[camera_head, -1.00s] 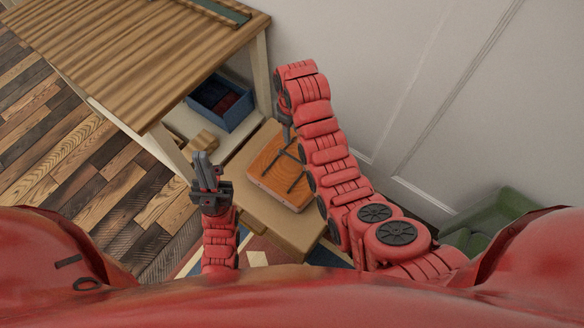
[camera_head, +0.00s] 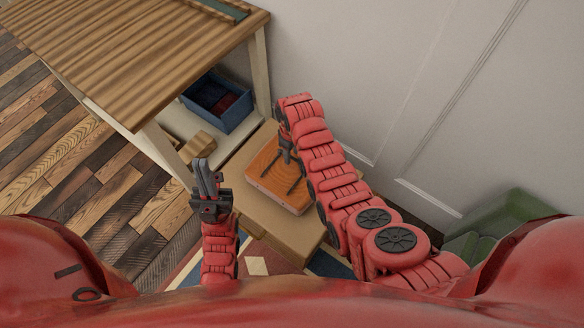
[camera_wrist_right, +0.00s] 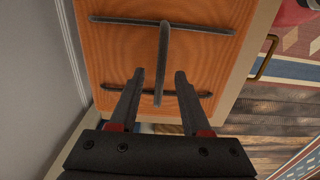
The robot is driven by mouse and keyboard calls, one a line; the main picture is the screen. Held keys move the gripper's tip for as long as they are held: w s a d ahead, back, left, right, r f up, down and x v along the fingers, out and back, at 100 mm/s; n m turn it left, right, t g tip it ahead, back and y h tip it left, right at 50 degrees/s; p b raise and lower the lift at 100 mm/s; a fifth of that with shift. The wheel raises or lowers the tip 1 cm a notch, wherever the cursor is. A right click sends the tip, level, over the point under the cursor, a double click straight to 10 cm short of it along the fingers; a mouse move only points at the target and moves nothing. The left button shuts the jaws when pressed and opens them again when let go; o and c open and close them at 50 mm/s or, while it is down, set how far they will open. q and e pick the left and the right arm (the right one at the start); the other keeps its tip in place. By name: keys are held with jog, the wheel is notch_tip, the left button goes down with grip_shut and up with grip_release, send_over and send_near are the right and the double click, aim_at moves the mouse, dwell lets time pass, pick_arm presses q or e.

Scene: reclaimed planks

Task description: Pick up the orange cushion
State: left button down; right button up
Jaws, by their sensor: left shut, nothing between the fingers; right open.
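The orange cushion (camera_head: 267,179) is a flat square block with a wood-like orange top and dark grey strips across it. It lies on a tan low cabinet (camera_head: 250,215). In the right wrist view the cushion (camera_wrist_right: 215,60) fills much of the upper picture. My right gripper (camera_wrist_right: 158,75) is open and empty, its two fingers pointing over the cushion; whether they touch it I cannot tell. In the head view my right arm partly covers the cushion's right side. My left gripper (camera_head: 204,164) is shut and empty, to the left of the cushion.
A wooden table (camera_head: 120,50) stands at upper left, with a blue bin (camera_head: 233,116) on its lower shelf. A pale wall (camera_head: 400,70) is close behind my right arm. A green object (camera_head: 500,222) is at right. Plank floor (camera_head: 75,165) is open at left.

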aim_at(292, 166)
jog(key=shift+f, duration=1.35)
jog(key=shift+c, duration=0.3)
grip_shut()
